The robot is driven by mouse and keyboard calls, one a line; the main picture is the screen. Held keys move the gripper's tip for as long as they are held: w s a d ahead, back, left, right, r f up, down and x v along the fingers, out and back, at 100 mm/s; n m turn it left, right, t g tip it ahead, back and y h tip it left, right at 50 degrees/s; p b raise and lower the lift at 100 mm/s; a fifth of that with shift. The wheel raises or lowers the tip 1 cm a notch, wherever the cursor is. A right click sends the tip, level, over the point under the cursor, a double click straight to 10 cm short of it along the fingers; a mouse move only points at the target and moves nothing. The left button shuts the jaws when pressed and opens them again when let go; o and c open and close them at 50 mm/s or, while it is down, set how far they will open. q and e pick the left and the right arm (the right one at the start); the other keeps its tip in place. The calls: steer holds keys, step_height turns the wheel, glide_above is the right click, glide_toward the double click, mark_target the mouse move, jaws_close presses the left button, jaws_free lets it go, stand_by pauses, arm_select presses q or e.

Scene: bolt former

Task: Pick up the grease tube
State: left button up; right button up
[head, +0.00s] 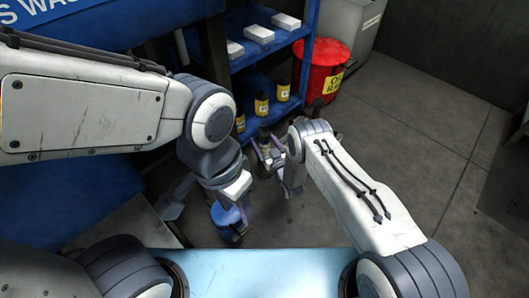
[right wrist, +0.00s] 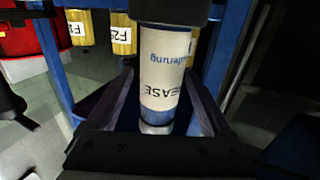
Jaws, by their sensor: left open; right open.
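The grease tube (right wrist: 165,70) stands between the fingers of my right gripper (right wrist: 160,90) in the right wrist view. It has a white label with blue and black lettering, a blue band and a dark upper end. The fingers flank it, open; I cannot tell whether either touches it. In the head view my right gripper (head: 271,156) is at the front of the blue shelf, and the tube (head: 265,141) is small and partly hidden there. My left gripper (head: 232,205) is open, lower and to the left, apart from the tube.
The blue shelf (head: 271,52) holds white boxes (head: 259,34) and dark bottles with yellow labels (head: 283,92). A red bin (head: 322,68) and a grey bin (head: 352,24) stand beside it. The floor (head: 430,125) at right is clear.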

steer(key=shift+x, duration=1)
jaws_close()
stand_by(0.7)
